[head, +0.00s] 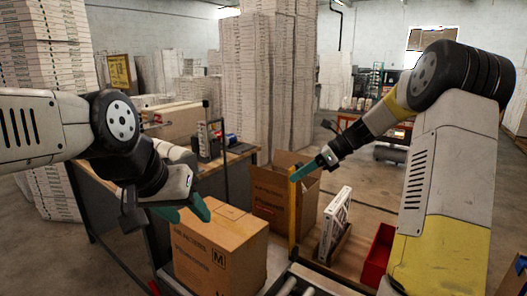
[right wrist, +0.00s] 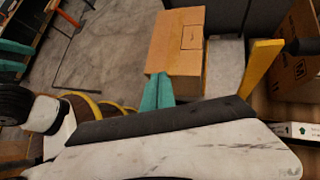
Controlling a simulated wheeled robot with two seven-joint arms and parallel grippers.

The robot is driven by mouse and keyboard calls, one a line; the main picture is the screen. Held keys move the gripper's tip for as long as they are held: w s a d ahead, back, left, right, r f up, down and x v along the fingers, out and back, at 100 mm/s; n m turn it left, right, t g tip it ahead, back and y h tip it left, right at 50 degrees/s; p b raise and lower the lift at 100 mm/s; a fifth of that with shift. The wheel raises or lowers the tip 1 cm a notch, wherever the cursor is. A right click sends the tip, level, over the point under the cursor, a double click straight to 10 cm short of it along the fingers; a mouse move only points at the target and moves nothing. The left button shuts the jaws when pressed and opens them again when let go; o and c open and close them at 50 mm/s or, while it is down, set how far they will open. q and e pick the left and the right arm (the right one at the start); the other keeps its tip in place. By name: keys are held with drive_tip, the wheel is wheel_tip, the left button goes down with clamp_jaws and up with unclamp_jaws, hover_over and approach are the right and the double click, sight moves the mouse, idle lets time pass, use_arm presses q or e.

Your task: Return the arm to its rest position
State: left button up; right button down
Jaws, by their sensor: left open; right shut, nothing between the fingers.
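My left gripper (head: 187,211) is open and empty, with its teal fingers spread just above the closed cardboard box (head: 218,255) in the head view. The left fingers also show at the left edge of the right wrist view (right wrist: 13,56). My right gripper (head: 301,173) is shut and empty, in the air near the open cardboard box (head: 272,205) and the yellow post (head: 292,222). Its teal fingers lie together in the right wrist view (right wrist: 157,93), where the closed box (right wrist: 177,45) appears beyond them.
A white boxed filter (head: 336,222) stands upright to the right of the yellow post. A red bin (head: 378,258) is further right. A workbench (head: 125,178) is behind my left arm. Tall stacks of white boxes (head: 253,80) stand behind. Floor at the centre right is open.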

drive_tip(key=s+d+r+n+t+h, duration=0.1)
drive_tip(key=s+r+n+h, duration=0.1)
drive_tip(key=s+n, duration=0.5)
drive_tip(key=s+d+r+n+t+h, duration=0.1)
drive_tip(key=s+r+n+t+h, duration=0.1)
drive_tip(key=s+n, duration=0.6)
drive_tip(key=s+d+r+n+t+h, duration=0.1)
drive_tip(key=s+n+h, duration=0.3)
drive_tip(key=s+n, duration=0.4)
drive_tip(key=s+r+t, duration=0.1)
drive_tip(key=s, duration=0.4)
drive_tip(key=shift+s, duration=0.15)
